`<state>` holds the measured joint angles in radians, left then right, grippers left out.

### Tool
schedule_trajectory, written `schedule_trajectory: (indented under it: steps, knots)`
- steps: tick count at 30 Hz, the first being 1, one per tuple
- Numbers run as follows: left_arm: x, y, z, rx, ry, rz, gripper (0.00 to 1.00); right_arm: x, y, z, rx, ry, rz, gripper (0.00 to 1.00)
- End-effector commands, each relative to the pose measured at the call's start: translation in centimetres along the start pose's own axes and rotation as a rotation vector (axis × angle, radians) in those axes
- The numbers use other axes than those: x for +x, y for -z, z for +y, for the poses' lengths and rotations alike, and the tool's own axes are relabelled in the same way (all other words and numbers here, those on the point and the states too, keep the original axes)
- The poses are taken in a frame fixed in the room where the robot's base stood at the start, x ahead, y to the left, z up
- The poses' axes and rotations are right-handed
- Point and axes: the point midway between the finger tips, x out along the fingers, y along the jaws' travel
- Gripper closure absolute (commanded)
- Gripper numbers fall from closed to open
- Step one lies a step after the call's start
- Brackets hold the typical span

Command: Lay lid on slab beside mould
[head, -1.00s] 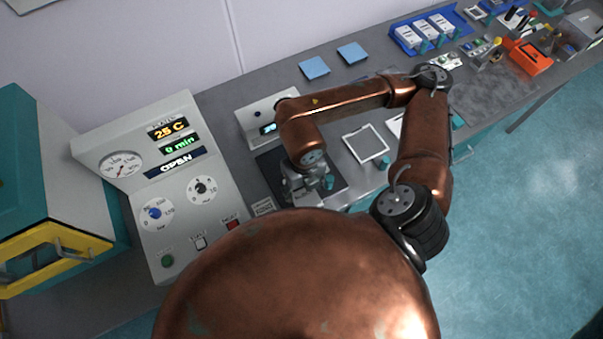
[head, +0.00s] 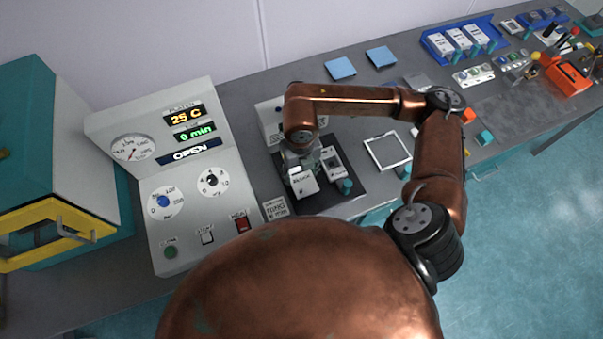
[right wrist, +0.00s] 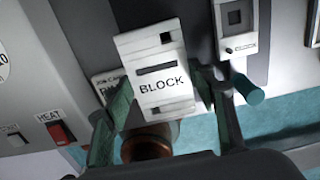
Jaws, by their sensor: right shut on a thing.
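A white lid marked BLOCK (right wrist: 156,75) is between the two green fingers of my right gripper (right wrist: 165,112), which is shut on it. In the head view the lid (head: 302,181) shows over the left part of the dark slab (head: 318,204), below my right gripper (head: 297,163). I cannot tell whether it touches the slab. The white mould (head: 333,162) with a teal handle lies on the slab just right of the lid. The mould also shows in the right wrist view (right wrist: 238,42), with a square dark recess. My left gripper is out of view.
A grey control panel (head: 184,180) reading OPEN stands left of the slab, with a small sign (head: 275,207) between. A white frame (head: 387,151) lies to the right. Two blue squares (head: 381,57) lie behind. A blue rack (head: 460,40) stands farther right.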

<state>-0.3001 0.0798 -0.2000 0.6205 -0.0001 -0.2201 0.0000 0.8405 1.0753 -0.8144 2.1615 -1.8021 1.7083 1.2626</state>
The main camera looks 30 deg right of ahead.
Motion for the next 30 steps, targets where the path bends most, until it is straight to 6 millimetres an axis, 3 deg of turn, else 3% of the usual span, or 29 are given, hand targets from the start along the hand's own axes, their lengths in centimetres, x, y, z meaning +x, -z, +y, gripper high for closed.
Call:
schedule_trajectory:
  steps: [3, 12, 18, 29, 30]
  knots:
    - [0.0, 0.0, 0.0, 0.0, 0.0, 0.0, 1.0, 1.5, -1.2, -0.5, 0.002, 0.0, -0.001, 0.82]
    - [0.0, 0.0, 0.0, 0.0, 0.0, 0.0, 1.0, 3.3, -2.6, -1.1, 0.003, 0.0, 0.0, 0.82]
    - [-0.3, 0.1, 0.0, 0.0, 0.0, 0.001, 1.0, 6.0, -2.5, -1.0, 0.0, -0.001, 0.0, 0.82]
    - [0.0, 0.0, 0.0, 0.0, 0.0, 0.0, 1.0, 6.6, -2.6, -0.9, -0.001, -0.001, -0.002, 0.82]
    - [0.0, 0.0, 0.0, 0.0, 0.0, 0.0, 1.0, 6.7, -2.5, -1.0, 0.0, -0.001, -0.001, 0.48]
